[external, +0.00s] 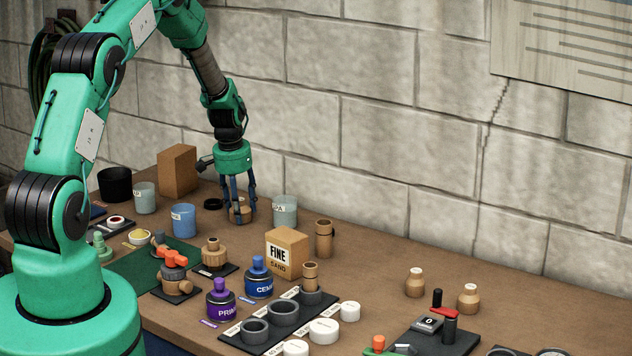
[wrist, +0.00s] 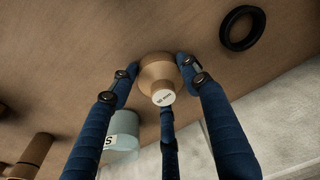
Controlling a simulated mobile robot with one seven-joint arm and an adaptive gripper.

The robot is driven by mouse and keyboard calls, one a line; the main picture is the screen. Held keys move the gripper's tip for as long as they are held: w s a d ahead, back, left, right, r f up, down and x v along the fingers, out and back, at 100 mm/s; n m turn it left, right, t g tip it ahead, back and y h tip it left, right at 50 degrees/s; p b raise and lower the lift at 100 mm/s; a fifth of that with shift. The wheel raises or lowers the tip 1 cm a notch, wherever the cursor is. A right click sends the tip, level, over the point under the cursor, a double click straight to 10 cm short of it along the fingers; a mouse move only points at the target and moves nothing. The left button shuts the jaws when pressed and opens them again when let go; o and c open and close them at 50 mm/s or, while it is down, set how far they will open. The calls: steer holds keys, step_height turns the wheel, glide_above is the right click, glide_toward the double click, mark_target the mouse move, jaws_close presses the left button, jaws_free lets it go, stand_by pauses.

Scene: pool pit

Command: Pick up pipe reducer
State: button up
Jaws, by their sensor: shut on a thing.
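The pipe reducer is a tan, stepped piece with a wide lower part and a narrower top that carries a white label. It shows between my fingers in the external view (external: 240,213) and in the wrist view (wrist: 157,72). My gripper (external: 238,211) has blue fingers and points down at the back of the bench. In the wrist view my gripper (wrist: 160,82) is shut on the reducer, with fingers around its sides. The reducer appears at bench level; I cannot tell whether it touches the surface. Fingers partly hide it in the external view.
A pale grey-green cup (external: 285,211) stands close to the right of my gripper. A black ring (external: 213,204) lies just left. A blue cup (external: 184,219), a cardboard box (external: 177,171) and a sand box (external: 287,252) stand nearby. The stone wall (external: 380,140) rises behind.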

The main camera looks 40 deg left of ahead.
mark_target(240, 199)
steer(key=shift+r, duration=0.15)
steer(key=shift+r, duration=0.55)
step_height(240, 199, up, 2)
steer(key=shift+r, duration=0.15)
steer(key=s+d, duration=0.1)
steer(key=s, duration=0.4)
steer(key=s+d+r, duration=0.1)
steer(key=s+d, duration=0.1)
steer(key=s, duration=0.3)
steer(key=s+d, duration=0.1)
steer(key=s, duration=0.4)
steer(key=shift+s+d+r, duration=0.15)
steer(key=shift+s+d, duration=0.05)
steer(key=shift+d, duration=0.1)
